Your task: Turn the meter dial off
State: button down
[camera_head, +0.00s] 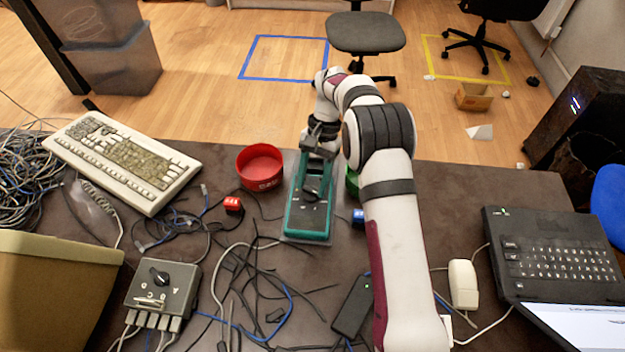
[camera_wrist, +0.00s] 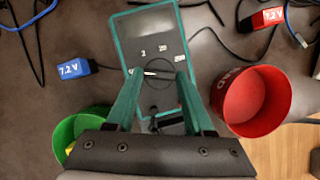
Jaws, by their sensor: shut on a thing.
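The meter (camera_head: 307,222) has a teal case and a dark face and lies on the dark table. It also shows in the wrist view (camera_wrist: 150,28), with small white labels around its dial. The dial (camera_wrist: 158,74) is a dark round knob with a white line across it, lying roughly sideways in the wrist view. My gripper (camera_wrist: 160,72) reaches down over the meter with its teal fingers on either side of the dial, shut on it. In the head view my gripper (camera_head: 312,184) partly covers the meter's far half. I cannot tell which label the dial points to.
A red bowl (camera_head: 260,168) and a green bowl (camera_wrist: 84,132) flank the meter. A red battery (camera_head: 233,204) and a blue battery (camera_head: 358,217) lie nearby. Loose cables and a grey switch box (camera_head: 158,287) are at the front left; a keyboard (camera_head: 120,160) lies behind.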

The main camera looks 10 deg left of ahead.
jog(key=shift+c, duration=1.4)
grip_release()
jog(key=v, duration=1.2)
